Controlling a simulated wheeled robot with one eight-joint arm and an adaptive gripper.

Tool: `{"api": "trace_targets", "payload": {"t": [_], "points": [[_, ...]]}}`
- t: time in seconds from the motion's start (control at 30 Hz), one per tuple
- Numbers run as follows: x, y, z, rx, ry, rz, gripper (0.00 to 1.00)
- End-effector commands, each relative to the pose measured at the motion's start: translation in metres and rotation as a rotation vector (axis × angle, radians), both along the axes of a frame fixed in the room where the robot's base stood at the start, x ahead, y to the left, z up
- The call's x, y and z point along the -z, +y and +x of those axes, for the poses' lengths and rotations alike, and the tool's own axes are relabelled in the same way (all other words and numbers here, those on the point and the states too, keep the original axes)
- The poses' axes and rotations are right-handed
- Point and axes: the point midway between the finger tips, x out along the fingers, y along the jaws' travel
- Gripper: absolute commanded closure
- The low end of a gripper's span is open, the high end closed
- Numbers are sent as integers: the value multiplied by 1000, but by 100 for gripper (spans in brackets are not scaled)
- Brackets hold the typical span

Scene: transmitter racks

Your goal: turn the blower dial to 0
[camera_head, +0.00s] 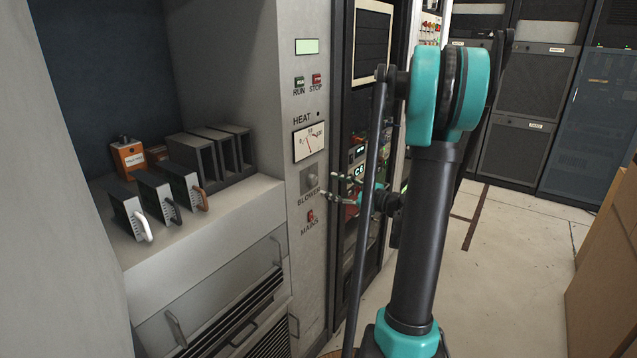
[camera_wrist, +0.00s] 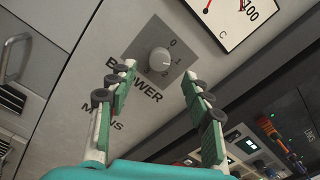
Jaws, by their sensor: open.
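The blower dial (camera_wrist: 160,60) is a small round light-grey knob on a grey square plate, with 0, 1 and 2 marked along its right side in the wrist view. Which mark it points to is too small to tell. The word BLOWER is printed beside it. The dial also shows small on the panel in the head view (camera_head: 310,175). My gripper (camera_wrist: 157,76) is open and empty, its two padded fingers reaching toward the dial from either side of it in the picture. In the head view my gripper (camera_head: 328,187) is close to the panel, just right of the dial. No contact shows.
A HEAT meter (camera_head: 309,140) is above the dial, and a red MAINS switch (camera_head: 310,216) is below. RUN (camera_head: 299,82) and STOP (camera_head: 317,79) buttons sit higher. A shelf with several modules (camera_head: 155,208) lies left. A cardboard box (camera_head: 606,260) stands right; floor between is open.

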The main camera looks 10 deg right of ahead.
Motion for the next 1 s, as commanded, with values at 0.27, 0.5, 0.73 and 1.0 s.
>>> {"api": "trace_targets", "payload": {"t": [0.27, 0.5, 0.73, 1.0], "points": [[0, 32, 31, -2, 0, 0, 50], [0, 42, 41, 0, 0, 0, 50], [0, 42, 42, 0, 0, 0, 50], [0, 42, 42, 0, 0, 0, 80]]}}
